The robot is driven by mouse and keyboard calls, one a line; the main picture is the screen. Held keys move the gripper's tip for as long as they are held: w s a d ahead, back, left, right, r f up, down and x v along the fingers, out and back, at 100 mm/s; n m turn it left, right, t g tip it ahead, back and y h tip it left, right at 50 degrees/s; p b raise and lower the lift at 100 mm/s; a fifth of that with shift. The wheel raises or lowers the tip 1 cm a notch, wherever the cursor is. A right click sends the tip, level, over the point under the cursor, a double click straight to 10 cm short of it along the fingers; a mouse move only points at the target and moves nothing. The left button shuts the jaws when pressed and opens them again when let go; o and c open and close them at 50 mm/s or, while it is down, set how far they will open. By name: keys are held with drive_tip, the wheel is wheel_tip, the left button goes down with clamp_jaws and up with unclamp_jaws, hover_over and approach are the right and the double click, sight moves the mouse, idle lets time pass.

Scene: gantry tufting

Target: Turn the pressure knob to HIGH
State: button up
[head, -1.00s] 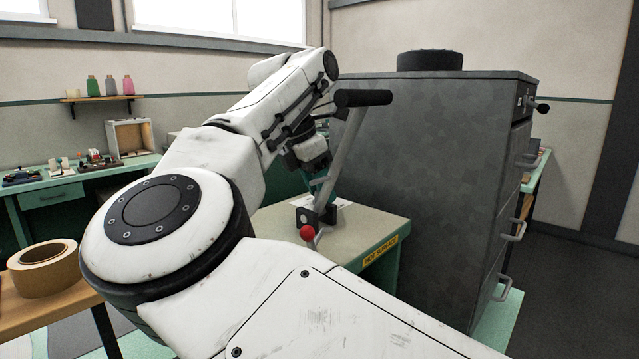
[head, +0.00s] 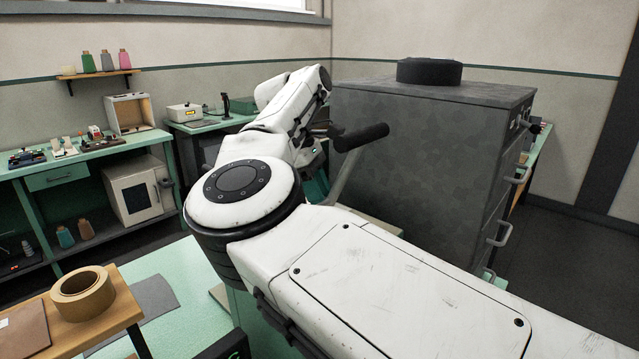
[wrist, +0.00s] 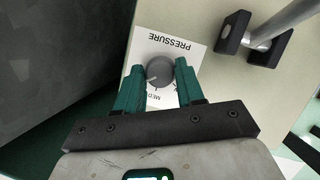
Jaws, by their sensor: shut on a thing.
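The pressure knob (wrist: 158,77) is a round grey knob on a white label card (wrist: 190,57) in the wrist view. The card's "PRESSURE" print appears upside down, and part of a "MED" mark shows below the knob. A pale pointer line shows on the knob's lower side; its exact setting is hard to read. My gripper (wrist: 159,66) has its two green fingers on either side of the knob, shut on it. In the head view my own arm hides the knob and most of the gripper.
A lever with a black handle (head: 361,137) rises beside my arm; its bracket (wrist: 234,34) is close to the knob. A large dark grey cabinet (head: 425,160) stands to the right. A bench (head: 108,147) with small equipment is at left, and a tape roll (head: 82,297) is nearer.

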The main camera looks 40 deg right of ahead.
drive_tip(key=shift+r+m+y+p, duration=0.1)
drive_tip(key=shift+m+y+p, duration=0.35)
drive_tip(key=shift+m, duration=0.55)
drive_tip(key=o, duration=1)
drive_tip(key=p+v, duration=0.3)
drive_tip(key=v, duration=0.7)
drive_tip(key=shift+w+r, duration=0.25)
drive_tip(key=shift+w, duration=0.1)
